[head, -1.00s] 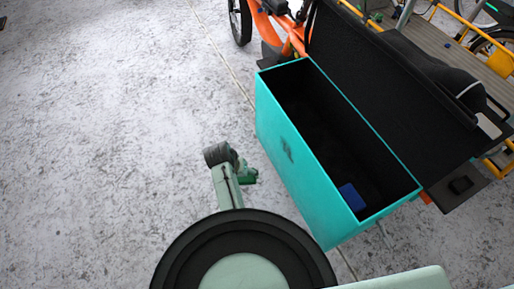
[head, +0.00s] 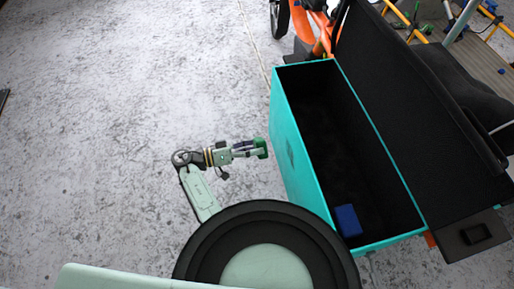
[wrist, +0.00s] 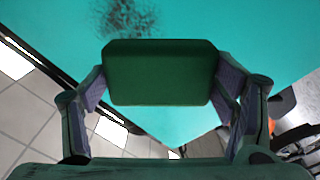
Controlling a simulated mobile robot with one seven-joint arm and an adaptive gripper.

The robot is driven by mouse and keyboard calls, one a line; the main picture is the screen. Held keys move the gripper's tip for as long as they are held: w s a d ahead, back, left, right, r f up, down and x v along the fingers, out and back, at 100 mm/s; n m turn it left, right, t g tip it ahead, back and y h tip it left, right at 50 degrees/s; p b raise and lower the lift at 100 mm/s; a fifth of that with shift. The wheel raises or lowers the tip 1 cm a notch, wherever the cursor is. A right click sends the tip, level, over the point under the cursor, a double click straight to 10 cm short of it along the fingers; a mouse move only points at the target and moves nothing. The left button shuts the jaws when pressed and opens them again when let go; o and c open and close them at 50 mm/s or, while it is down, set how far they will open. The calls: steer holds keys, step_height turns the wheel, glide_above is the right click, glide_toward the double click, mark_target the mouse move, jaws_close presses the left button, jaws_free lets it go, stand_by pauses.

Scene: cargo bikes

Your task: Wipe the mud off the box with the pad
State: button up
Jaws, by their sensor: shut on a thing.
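The box (head: 297,165) is a teal open-topped cargo box with a black inside. A dark speckled mud patch (wrist: 125,17) is on its teal side wall, at the top of the wrist view, and shows faintly in the head view (head: 290,150). My gripper (head: 256,149) is shut on the green pad (wrist: 160,72), with one finger on each side of it. The pad also shows in the head view (head: 262,148), just left of the box's side wall. In the wrist view the mud lies just beyond the pad's upper edge. I cannot tell whether the pad touches the wall.
A blue block (head: 348,220) lies inside the box at its near end. The raised black lid (head: 420,110) stands along the box's right side. An orange bike frame (head: 322,35) is behind the box. The grey floor (head: 110,100) to the left is clear.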

mark_target(286, 143)
steer(key=shift+p+x, duration=0.55)
steer(key=shift+x, duration=2.05)
steer(key=shift+x, duration=0.9)
steer(key=shift+s, duration=0.1)
